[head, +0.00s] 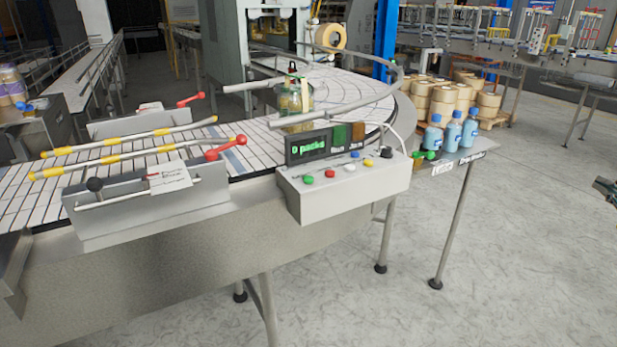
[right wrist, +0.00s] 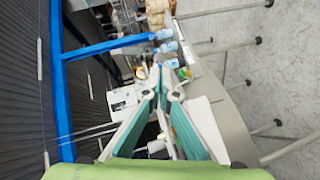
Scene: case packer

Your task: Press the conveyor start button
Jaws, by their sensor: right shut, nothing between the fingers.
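A grey control box (head: 345,185) is fixed to the near side of the conveyor (head: 240,155). Button labels are too small to read. A display (head: 308,146) behind them reads "0 packs" in green, beside two dim lamps. My right gripper (head: 606,190) just enters at the right edge, far from the box. In the right wrist view its teal fingers (right wrist: 166,78) meet at the tips, empty. My left gripper is out of view.
A small shelf (head: 460,160) right of the box carries several blue bottles (head: 452,131). Guide rails with red (head: 226,147) and yellow grips stand over the belt at left. Stacked rolls (head: 450,97) stand behind. The floor (head: 520,250) between box and gripper is open.

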